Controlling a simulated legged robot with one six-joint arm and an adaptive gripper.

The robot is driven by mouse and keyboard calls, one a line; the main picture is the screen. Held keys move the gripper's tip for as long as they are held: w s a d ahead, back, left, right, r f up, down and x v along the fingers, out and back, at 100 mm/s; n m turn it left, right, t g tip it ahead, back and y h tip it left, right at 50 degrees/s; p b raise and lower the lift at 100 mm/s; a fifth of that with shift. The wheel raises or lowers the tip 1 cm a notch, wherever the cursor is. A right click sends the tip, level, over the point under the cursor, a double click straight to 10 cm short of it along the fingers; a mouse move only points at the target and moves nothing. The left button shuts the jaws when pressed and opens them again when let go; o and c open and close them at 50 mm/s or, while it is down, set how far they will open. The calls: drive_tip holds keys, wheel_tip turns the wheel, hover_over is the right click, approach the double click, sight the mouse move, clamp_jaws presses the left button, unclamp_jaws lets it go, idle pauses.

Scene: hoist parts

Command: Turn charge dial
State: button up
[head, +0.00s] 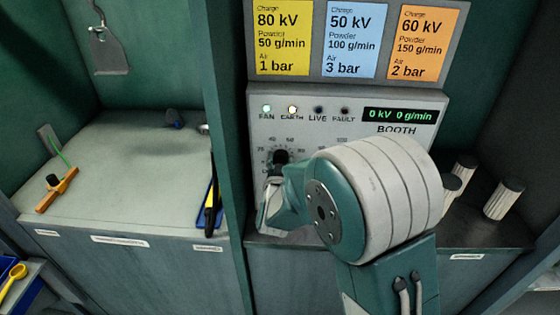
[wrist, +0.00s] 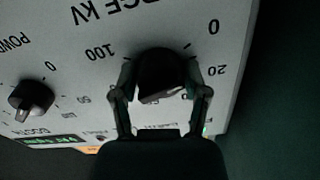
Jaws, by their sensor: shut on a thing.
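The black charge dial (wrist: 160,75) is on the grey booth panel (head: 385,97), and the wrist view shows it upside down. My gripper (wrist: 162,92) is shut on the dial, one finger on each side. In the head view the dial (head: 280,157) shows just above my gripper (head: 274,176), and my wrist hides much of the panel. The display (head: 400,115) reads 0 kV 0 g/min.
The powder dial (wrist: 32,96) is beside the charge dial. Yellow (head: 283,40), blue (head: 353,42) and orange (head: 428,44) setting cards are above the panel. Pale cylinders (head: 503,199) stand at right. An orange-handled tool (head: 57,189) lies on the left bench (head: 130,170).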

drive_tip(key=m, duration=0.4)
drive_tip(key=shift+r, duration=0.1)
drive_tip(key=m, duration=0.8)
drive_tip(key=shift+m, duration=0.3)
drive_tip(key=m, duration=0.4)
drive_tip(key=shift+m, duration=0.3)
drive_tip(key=m, duration=0.4)
drive_tip(key=shift+f+m, duration=0.2)
drive_tip(key=shift+m, duration=0.1)
drive_tip(key=m, duration=0.4)
drive_tip(key=shift+f, duration=0.1)
drive_tip(key=m, duration=0.4)
drive_tip(key=shift+m, duration=2.2)
